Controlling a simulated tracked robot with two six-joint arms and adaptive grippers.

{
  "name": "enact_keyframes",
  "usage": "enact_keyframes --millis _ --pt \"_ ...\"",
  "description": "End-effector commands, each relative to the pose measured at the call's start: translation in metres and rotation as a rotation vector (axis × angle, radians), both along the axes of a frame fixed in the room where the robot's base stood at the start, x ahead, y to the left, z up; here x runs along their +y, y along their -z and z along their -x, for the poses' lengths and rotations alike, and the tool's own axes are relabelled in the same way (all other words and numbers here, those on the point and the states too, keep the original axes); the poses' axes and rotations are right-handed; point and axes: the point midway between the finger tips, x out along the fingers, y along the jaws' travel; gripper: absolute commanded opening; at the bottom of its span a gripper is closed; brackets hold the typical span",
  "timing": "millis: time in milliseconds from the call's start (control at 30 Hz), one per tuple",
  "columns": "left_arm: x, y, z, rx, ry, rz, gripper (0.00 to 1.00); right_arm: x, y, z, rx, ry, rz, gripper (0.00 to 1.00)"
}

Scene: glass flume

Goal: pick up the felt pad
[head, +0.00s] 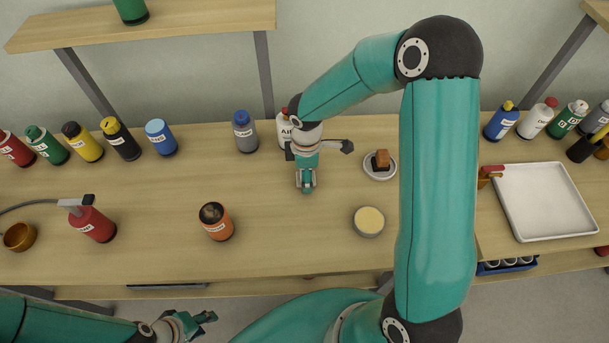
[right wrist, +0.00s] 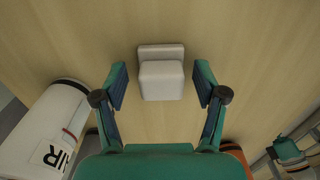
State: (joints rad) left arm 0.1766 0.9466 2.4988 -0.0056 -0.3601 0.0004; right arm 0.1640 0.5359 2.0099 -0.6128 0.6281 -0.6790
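A pale grey block on a slightly wider flat base (right wrist: 161,80), which I take to be the felt pad, sits on the wooden bench top in the right wrist view. My right gripper (right wrist: 161,88) is open, with one finger on each side of the block and a gap at both sides. In the head view my right gripper (head: 306,182) points down over the bench and hides the pad. My left gripper (head: 204,322) is at the bottom left, in front of the bench edge, small, open and empty.
A white AIR bottle (right wrist: 45,125) stands close to my right gripper. An orange can (head: 216,222), a round tin (head: 369,221) and a saucer (head: 388,174) with a brown block (head: 382,157) are around it. Several bottles line the back. A white tray (head: 545,202) lies right.

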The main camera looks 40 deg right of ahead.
Motion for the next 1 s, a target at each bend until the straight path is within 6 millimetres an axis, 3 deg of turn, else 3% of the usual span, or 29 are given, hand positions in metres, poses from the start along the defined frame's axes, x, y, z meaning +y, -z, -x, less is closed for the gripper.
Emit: enact_keyframes --millis 33,300,667,867,1000 --pt "0.000 0.000 0.000 0.000 0.000 0.000 0.40 0.000 0.000 0.000 0.000 0.000 0.000 0.58" --pt "0.000 0.000 0.000 0.000 0.000 0.000 0.40 0.000 0.000 0.000 0.000 0.000 0.000 0.17" --pt "0.000 0.000 0.000 0.000 0.000 0.000 0.40 -0.001 -0.005 0.000 -0.001 0.002 0.002 0.17" --pt "0.000 0.001 0.000 0.000 0.000 0.000 0.40 -0.001 -0.022 -0.001 -0.003 0.002 0.002 0.17" --pt "0.000 0.003 0.000 0.000 0.000 0.000 0.40 -0.001 -0.045 -0.001 -0.006 0.003 0.002 0.17"
